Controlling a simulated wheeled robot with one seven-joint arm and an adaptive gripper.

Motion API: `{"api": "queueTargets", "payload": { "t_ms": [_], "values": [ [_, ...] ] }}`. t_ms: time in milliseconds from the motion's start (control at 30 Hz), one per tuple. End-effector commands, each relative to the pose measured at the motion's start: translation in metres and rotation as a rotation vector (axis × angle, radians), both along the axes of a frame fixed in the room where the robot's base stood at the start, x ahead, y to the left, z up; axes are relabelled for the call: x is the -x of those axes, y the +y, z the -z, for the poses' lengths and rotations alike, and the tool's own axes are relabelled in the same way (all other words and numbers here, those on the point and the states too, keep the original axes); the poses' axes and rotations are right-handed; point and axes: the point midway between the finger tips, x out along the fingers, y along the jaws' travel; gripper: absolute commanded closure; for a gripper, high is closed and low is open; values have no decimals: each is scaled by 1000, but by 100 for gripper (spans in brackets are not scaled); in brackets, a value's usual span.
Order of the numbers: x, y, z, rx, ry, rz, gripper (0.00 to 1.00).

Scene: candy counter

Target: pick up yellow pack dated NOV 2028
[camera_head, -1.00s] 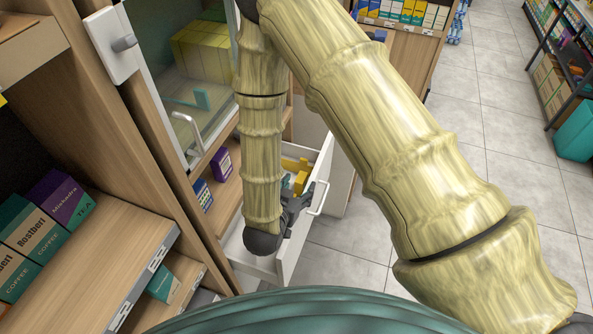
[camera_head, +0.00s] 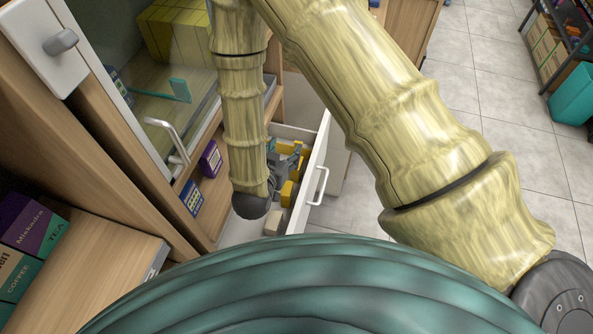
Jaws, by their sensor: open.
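An open white drawer (camera_head: 309,178) holds several small yellow packs. One yellow pack (camera_head: 286,194) lies near the drawer's front wall, and more yellow (camera_head: 287,147) shows toward its far end. No date can be read on any of them. My gripper (camera_head: 288,165) is open and reaches over or into the drawer among the yellow packs. My arm hides part of the gripper and the left part of the drawer. I cannot tell whether the fingers touch a pack.
A glass-fronted cabinet with a handle (camera_head: 168,140) stands left of the drawer, with yellow boxes (camera_head: 170,32) inside. A purple box (camera_head: 210,158) and a blue box (camera_head: 191,198) stand on a shelf beside the drawer. Tea and coffee boxes are at lower left.

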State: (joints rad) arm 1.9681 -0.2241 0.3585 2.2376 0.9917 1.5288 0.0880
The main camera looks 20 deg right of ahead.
Motion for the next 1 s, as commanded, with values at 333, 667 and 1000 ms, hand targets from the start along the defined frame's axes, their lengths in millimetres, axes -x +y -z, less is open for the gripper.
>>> {"api": "queueTargets", "payload": {
  "t_ms": [333,667,1000],
  "values": [
    [-1,1,57,0,0,-1,43],
    [-2,1,124,0,0,-1,43],
    [-2,1,181,0,0,-1,43]
  ]
}}
